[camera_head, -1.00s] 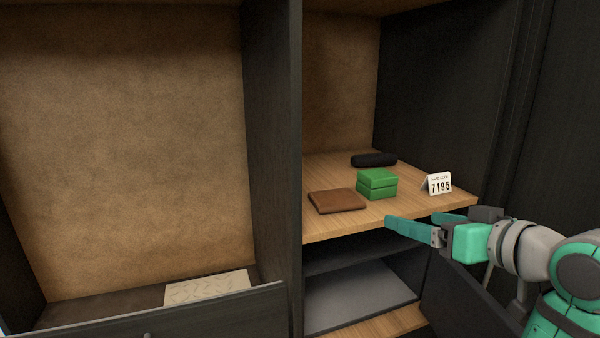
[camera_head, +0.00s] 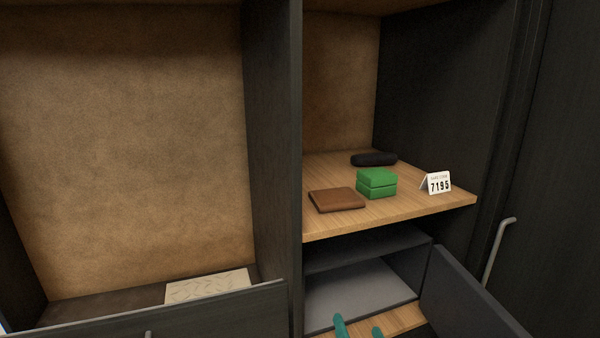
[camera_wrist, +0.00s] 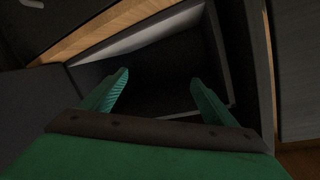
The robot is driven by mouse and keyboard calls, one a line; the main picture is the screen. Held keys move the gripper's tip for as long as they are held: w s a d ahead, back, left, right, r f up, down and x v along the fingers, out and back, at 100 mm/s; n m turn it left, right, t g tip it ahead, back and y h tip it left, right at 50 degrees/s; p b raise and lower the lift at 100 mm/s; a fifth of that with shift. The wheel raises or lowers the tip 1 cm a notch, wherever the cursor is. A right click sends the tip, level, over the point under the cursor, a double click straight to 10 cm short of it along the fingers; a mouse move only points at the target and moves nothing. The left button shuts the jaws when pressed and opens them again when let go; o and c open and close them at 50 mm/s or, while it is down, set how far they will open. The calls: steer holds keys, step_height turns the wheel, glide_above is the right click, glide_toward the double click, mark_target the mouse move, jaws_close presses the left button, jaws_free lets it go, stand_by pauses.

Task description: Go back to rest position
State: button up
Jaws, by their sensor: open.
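My gripper (camera_head: 358,328) shows only as two teal fingertips at the bottom edge of the head view, in front of the lower compartment. In the wrist view my gripper (camera_wrist: 165,95) has its two fingers spread apart with nothing between them. The fingers point toward a dark, open compartment (camera_wrist: 165,75). The rest of my arm is out of the head view.
A dark door (camera_head: 465,295) stands open at lower right. A patterned sheet (camera_head: 207,287) lies at left.

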steer(key=s+a+f+h, duration=0.2)
steer(key=s+a+f, duration=0.2)
steer(key=s+f, duration=0.5)
steer(key=s+a+f+h, duration=0.1)
steer(key=s+a+f, duration=0.3)
steer(key=s+f, duration=0.55)
steer(key=s+a+r+n, duration=0.1)
steer(key=s+a+n, duration=0.1)
steer(key=s, duration=0.9)
steer(key=s+a+r+n, duration=0.2)
steer(key=s+a, duration=0.2)
steer(key=s, duration=0.8)
steer(key=shift+s+a+r+g+y, duration=0.15)
steer(key=shift+s+r+g+y, duration=0.15)
steer(key=shift+y, duration=0.1)
